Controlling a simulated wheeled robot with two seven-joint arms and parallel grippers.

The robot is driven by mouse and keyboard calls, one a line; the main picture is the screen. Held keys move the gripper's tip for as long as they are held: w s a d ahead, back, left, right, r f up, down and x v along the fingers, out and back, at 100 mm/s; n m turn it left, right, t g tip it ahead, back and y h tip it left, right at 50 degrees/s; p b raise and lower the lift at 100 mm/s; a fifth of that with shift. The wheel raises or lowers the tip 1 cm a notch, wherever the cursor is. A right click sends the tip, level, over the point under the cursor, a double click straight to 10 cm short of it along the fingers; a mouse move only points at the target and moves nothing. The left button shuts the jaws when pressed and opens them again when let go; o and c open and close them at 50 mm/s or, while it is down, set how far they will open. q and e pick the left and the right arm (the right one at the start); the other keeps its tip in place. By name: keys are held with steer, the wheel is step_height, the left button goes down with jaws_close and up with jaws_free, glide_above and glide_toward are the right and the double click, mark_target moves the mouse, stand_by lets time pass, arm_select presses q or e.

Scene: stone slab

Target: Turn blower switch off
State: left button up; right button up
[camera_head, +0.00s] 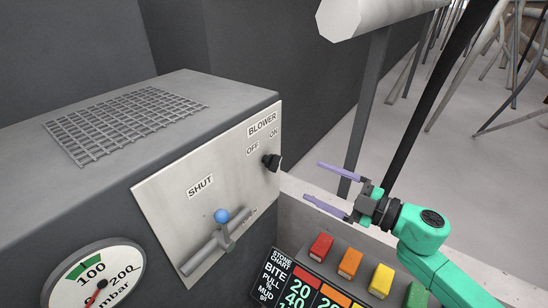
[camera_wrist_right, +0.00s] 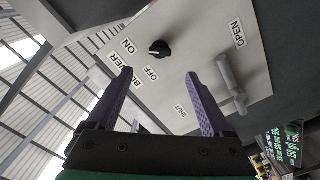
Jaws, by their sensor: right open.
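The blower switch (camera_head: 271,162) is a black knob on the light metal panel (camera_head: 165,205), below the labels BLOWER, OFF and ON. In the head view its pointer seems to lean toward ON, but it is small. It also shows in the right wrist view (camera_wrist_right: 159,48), beyond and between the fingers. My right gripper (camera_head: 312,183) is open and empty, with purple fingers pointing left toward the panel, a short gap to the right of the knob. In the right wrist view the gripper (camera_wrist_right: 160,75) has its fingers spread wide. My left gripper is not in view.
A dial gauge (camera_head: 95,280) is at the lower left. Coloured blocks (camera_head: 350,262) lie below my right gripper. A grey post (camera_head: 366,110) stands behind it.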

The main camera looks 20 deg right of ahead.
mark_target(278, 165)
steer(key=p+x, duration=0.1)
steer(key=x, duration=0.9)
steer(key=shift+r, duration=0.15)
steer(key=shift+x, duration=0.95)
steer(key=shift+w+f, duration=0.2)
steer(key=shift+f, duration=0.05)
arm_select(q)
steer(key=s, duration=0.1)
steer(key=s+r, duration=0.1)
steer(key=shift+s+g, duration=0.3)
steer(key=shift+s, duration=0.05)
arm_select(e)
jaws_close()
